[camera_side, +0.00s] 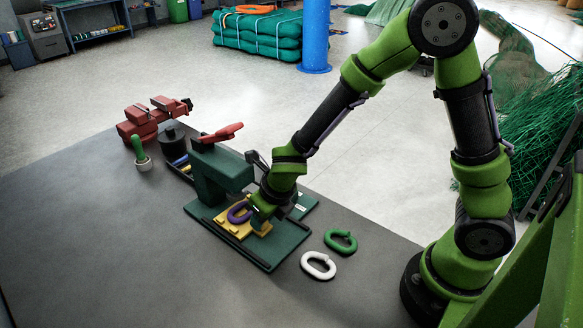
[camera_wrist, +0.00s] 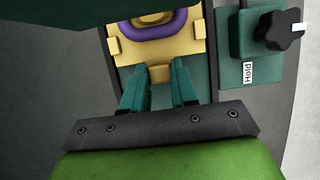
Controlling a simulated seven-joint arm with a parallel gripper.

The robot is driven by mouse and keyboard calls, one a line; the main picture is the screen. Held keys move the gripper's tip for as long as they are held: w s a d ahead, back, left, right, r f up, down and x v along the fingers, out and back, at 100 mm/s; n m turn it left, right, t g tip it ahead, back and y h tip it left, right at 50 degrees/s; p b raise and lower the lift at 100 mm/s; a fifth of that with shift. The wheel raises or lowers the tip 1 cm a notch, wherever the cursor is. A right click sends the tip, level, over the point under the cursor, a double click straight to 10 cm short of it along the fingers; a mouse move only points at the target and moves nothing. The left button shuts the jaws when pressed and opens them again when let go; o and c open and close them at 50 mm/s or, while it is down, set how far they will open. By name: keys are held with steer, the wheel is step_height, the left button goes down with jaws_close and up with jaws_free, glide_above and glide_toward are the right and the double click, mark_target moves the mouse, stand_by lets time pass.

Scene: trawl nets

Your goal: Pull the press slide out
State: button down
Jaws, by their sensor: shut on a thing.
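The press (camera_side: 213,172) is a dark green frame with a red lever on top, standing on a green base plate on the table. Its yellow slide (camera_side: 257,226) carries a purple link (camera_side: 238,212). In the wrist view the slide (camera_wrist: 197,44) fills the top middle, with the purple link (camera_wrist: 158,28) lying on it between yellow blocks. My gripper (camera_wrist: 160,80) has its two teal fingers on either side of the yellow tab (camera_wrist: 160,73) at the slide's near edge, shut on it. In the side view my gripper partly hides the slide.
A black knob (camera_wrist: 281,29) on a green block labelled "Hold" sits right of the slide. A white link (camera_side: 318,265) and a green link (camera_side: 341,241) lie on the table near the base plate. The table's front left is clear.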

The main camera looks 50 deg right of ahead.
steer(key=s, duration=0.8)
steer(key=shift+s, duration=0.35)
steer(key=c, duration=0.9)
jaws_free()
steer(key=shift+r, duration=0.1)
steer(key=shift+r, duration=0.25)
steer(key=v, duration=1.6)
steer(key=shift+s+r, duration=0.1)
